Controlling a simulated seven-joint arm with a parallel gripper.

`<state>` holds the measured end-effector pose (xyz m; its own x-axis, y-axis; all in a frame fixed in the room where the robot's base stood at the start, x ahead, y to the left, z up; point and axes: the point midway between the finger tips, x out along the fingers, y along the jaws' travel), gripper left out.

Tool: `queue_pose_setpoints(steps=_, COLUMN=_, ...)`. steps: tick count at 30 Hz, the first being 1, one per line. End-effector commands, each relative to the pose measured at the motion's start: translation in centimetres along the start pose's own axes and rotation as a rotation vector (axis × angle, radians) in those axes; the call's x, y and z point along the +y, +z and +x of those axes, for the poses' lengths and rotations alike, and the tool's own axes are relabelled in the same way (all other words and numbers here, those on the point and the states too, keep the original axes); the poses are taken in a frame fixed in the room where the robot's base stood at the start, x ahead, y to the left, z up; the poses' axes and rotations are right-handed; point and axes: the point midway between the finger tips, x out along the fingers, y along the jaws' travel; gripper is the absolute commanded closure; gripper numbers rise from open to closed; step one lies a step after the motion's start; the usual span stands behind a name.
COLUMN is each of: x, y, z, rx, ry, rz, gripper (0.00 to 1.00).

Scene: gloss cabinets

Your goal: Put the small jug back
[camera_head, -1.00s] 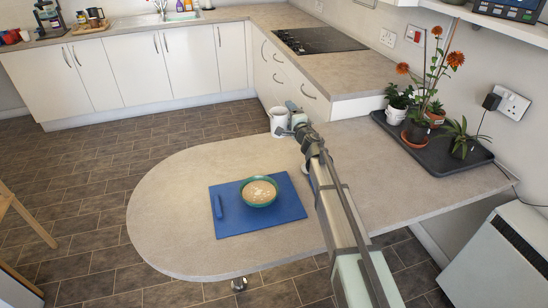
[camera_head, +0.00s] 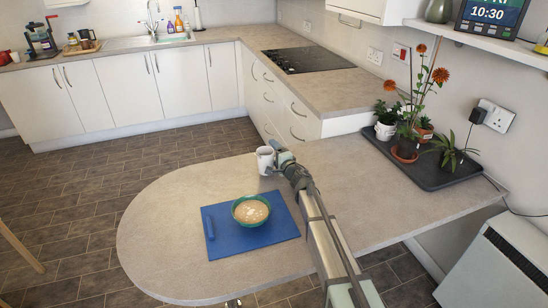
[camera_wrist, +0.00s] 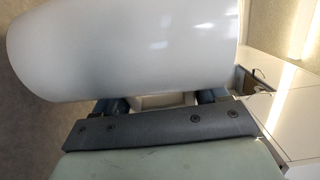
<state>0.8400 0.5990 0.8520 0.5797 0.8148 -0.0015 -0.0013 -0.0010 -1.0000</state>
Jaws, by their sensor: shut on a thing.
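The small jug (camera_head: 265,161) is white and looks upright in the head view, at the far edge of the rounded worktop (camera_head: 165,225). I cannot tell whether its base touches the worktop. My gripper (camera_head: 277,157) reaches it from the right and is shut on it. In the wrist view the jug's smooth white side (camera_wrist: 125,45) fills the upper part, right against my gripper (camera_wrist: 163,104). The jug hides most of the fingertips, and its handle is hard to make out.
A blue board (camera_head: 275,232) with a green bowl (camera_head: 251,211) of food lies nearer on the worktop. A dark tray (camera_head: 430,178) with potted plants stands at the right. Bare worktop lies left of the board. A shelf (camera_head: 480,37) with a clock hangs at upper right.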

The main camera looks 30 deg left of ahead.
Motion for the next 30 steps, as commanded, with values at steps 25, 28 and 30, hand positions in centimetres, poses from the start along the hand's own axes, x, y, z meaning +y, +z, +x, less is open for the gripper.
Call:
queue_pose_setpoints(steps=25, x=2.4, y=0.0, z=0.0, rx=0.001, ry=0.000, rz=0.000, gripper=0.10)
queue_pose_setpoints(steps=28, x=2.4, y=0.0, z=0.0, rx=0.001, ry=0.000, rz=0.000, gripper=0.02)
queue_pose_setpoints(steps=30, x=2.4, y=0.0, z=0.0, rx=0.001, ry=0.000, rz=0.000, gripper=0.02)
